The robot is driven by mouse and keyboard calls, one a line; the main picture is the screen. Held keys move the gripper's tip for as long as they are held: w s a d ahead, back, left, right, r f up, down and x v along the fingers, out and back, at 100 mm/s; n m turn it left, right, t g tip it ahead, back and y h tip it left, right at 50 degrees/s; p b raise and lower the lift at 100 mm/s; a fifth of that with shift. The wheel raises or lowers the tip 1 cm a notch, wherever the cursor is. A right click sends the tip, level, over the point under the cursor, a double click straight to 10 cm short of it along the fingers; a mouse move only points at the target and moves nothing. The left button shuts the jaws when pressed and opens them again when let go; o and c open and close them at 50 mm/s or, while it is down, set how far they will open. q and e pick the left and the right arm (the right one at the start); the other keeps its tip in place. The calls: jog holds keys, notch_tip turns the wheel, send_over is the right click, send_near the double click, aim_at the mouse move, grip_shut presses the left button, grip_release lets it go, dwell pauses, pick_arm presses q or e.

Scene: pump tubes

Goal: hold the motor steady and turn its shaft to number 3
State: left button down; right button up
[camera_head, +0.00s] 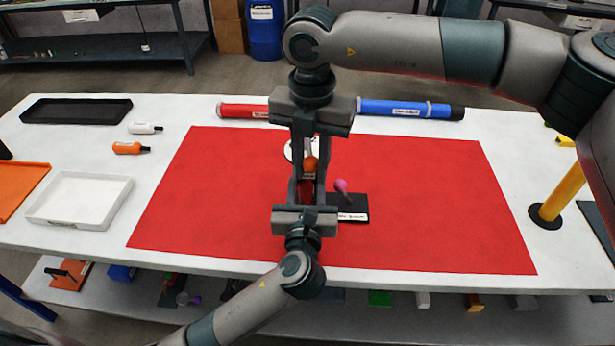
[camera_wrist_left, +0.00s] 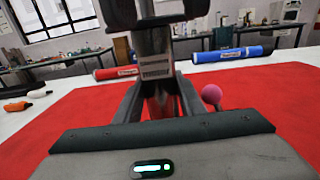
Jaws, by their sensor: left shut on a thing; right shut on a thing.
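The motor is mostly hidden between my two grippers; an orange part with a pale upper end (camera_head: 310,164) shows there, and I take it to be part of the motor. A white disc (camera_head: 290,151) shows partly behind the fingers; its numbers cannot be read. My left gripper (camera_head: 307,184) reaches in from the front and is shut on the motor. My right gripper (camera_head: 309,142) comes from the back and is shut on what seems to be the shaft. In the left wrist view, the left fingers (camera_wrist_left: 160,98) close in front of the right gripper (camera_wrist_left: 152,55); the grip is hidden.
A black labelled base (camera_head: 355,214) and a pink ball (camera_head: 341,185) stand close right of the grippers. Red (camera_head: 240,111) and blue (camera_head: 400,109) tubes lie behind the red mat (camera_head: 430,220). A white tray (camera_head: 80,222) is at left; a yellow post (camera_head: 563,190) at right.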

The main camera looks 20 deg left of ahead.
jog(key=shift+s+a, duration=0.1)
jog(key=shift+a, duration=0.1)
dwell(0.3)
jog(key=shift+r, duration=0.1)
dwell(0.3)
jog(key=o, duration=1.3)
jog(key=shift+r, duration=3.5)
